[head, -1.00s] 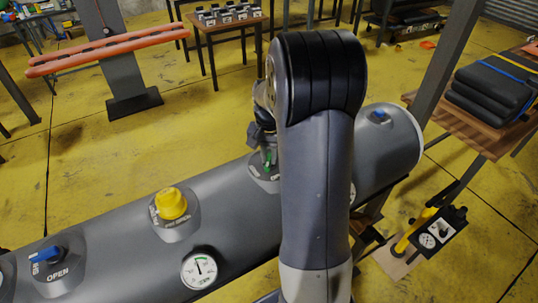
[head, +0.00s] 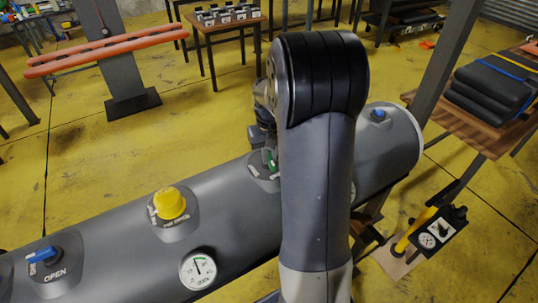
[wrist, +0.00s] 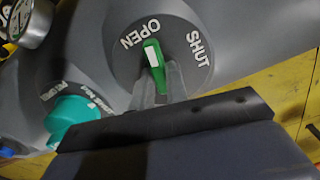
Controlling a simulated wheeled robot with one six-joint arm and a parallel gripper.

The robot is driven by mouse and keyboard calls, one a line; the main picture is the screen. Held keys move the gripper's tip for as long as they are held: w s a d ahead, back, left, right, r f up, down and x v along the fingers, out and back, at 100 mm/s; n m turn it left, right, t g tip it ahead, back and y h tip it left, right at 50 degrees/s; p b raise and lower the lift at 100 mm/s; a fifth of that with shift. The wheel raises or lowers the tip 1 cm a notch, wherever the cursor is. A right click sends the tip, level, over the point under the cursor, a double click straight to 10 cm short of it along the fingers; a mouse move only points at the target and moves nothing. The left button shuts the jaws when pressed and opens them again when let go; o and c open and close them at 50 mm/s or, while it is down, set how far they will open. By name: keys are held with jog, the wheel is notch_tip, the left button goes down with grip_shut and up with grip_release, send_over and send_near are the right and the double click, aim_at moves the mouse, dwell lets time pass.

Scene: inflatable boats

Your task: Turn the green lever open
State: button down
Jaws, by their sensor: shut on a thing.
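The green lever (wrist: 153,58) with a white mark sits on a round grey plate (wrist: 185,82) lettered OPEN and SHUT in the wrist view. Its white-marked end points up between the two words, nearer OPEN. My gripper (wrist: 160,84) is shut on the lower part of the lever, one finger on each side. In the head view the green lever (head: 269,158) shows on the grey tube, partly hidden by my arm. My fingertips cannot be made out clearly there.
The grey boat tube (head: 115,241) also carries a yellow knob (head: 170,204), a blue lever (head: 44,254) and a gauge (head: 198,269). A teal knob (wrist: 72,116) is close to my gripper. A table with black pads (head: 495,84) stands at right.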

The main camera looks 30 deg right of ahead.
aim_at(270, 156)
jog(key=shift+n, duration=1.2)
jog(key=shift+d, duration=0.1)
jog(key=c, duration=1.4)
grip_release()
notch_tip(270, 156, up, 11)
jog(key=b, duration=0.1)
jog(key=shift+f, duration=0.1)
